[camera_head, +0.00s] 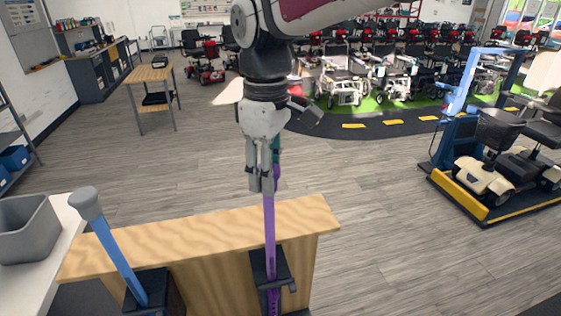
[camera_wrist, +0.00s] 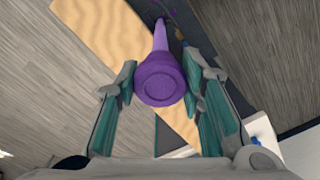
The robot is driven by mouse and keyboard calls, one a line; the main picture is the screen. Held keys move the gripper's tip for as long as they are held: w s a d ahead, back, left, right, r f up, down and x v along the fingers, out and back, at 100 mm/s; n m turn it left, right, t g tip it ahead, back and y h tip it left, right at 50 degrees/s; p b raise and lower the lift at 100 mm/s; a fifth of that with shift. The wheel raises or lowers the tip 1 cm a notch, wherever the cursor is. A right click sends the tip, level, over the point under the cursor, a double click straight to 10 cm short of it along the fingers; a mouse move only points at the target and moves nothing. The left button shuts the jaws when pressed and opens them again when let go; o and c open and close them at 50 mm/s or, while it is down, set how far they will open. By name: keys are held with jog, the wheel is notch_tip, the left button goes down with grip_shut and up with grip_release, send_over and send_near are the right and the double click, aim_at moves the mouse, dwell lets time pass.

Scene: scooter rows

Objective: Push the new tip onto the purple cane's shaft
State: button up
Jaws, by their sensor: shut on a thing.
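The purple cane's shaft (camera_head: 269,225) stands upright in a dark clamp (camera_head: 270,268) on the front of a wooden bench. My gripper (camera_head: 262,187) is above it, pointing down, with its fingers around the shaft's upper end. In the wrist view a flared purple tip (camera_wrist: 160,82) sits between my gripper's two fingers (camera_wrist: 158,88), its round end facing the camera. My gripper is shut on this tip. The purple shaft (camera_wrist: 160,36) runs on beyond the tip, in line with it. The joint between them is hidden, so I cannot tell how far the tip is on.
A blue cane (camera_head: 118,258) with a grey tip (camera_head: 86,202) leans in another holder to the left. The wooden bench top (camera_head: 200,234) is otherwise bare. A grey bin (camera_head: 27,228) stands on a white table at the left. Open floor (camera_head: 370,210) lies to the right.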

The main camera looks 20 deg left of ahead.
jog(key=shift+f, duration=0.9)
dwell(0.9)
jog(key=o, duration=2)
jog(key=shift+c, duration=0.2)
jog(key=shift+r+p, duration=1.55)
jog(key=shift+r, duration=2.95)
